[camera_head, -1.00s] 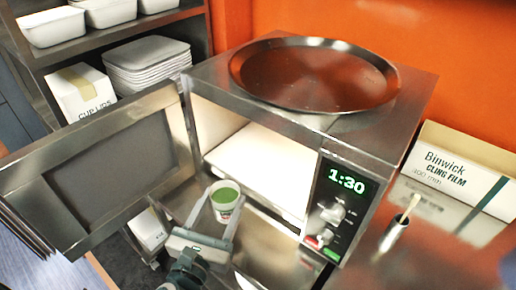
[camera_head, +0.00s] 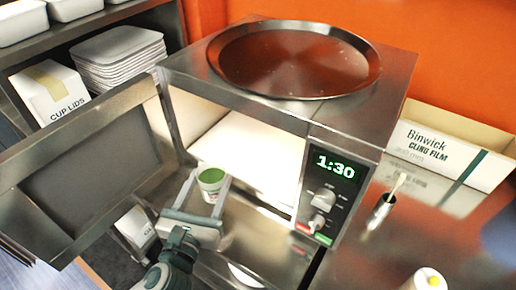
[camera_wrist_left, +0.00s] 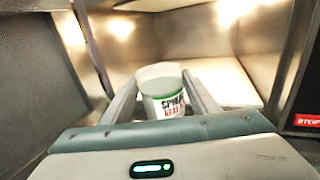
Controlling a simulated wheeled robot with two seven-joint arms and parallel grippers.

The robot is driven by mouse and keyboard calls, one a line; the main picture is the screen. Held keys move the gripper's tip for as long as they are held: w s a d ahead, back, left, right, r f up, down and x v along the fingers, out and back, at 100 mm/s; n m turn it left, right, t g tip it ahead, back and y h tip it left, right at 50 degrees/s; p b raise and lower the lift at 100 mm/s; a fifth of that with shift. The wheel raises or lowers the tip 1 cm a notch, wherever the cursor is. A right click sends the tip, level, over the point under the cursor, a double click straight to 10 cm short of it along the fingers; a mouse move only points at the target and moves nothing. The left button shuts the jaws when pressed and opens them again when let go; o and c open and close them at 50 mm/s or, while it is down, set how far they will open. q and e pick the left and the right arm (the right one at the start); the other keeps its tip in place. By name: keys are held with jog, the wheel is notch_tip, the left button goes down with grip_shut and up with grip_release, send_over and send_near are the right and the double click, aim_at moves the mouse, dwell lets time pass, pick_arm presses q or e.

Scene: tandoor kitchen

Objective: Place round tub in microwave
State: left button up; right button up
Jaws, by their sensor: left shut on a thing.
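The round tub (camera_head: 211,185) is a small white cup with a green top and printed lettering. My left gripper (camera_head: 208,190) is shut on it and holds it upright just in front of the microwave opening. The left wrist view also shows the tub (camera_wrist_left: 163,95) between the two fingers. The microwave (camera_head: 330,187) has its door (camera_head: 90,170) swung open to the left, and its lit white floor (camera_head: 250,155) is bare where it shows. Its display reads 1:30. My right gripper is not in view.
A large round metal tray (camera_head: 295,60) sits on top of the microwave. Stacked white trays (camera_head: 118,58) and a cup lids box (camera_head: 55,92) are on the left shelf.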

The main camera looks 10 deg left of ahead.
pick_arm(q)
jog(key=w+d+r+m+h+p, duration=0.1)
jog(key=w+d+r, duration=0.3)
jog(key=w, duration=0.4)
jog(key=w+d+r+m+h+p, duration=0.1)
jog(key=w+d+r+h+p, duration=0.1)
jog(key=w, duration=0.6)
jog(key=d+r+h, duration=0.1)
jog(key=d, duration=0.1)
jog(key=shift+w+d+r+m+g, duration=0.25)
jog(key=shift+d+r+m+g, duration=0.05)
jog(key=shift+d+r+m, duration=0.1)
jog(key=shift+f, duration=0.15)
notch_tip(320, 180, down, 6)
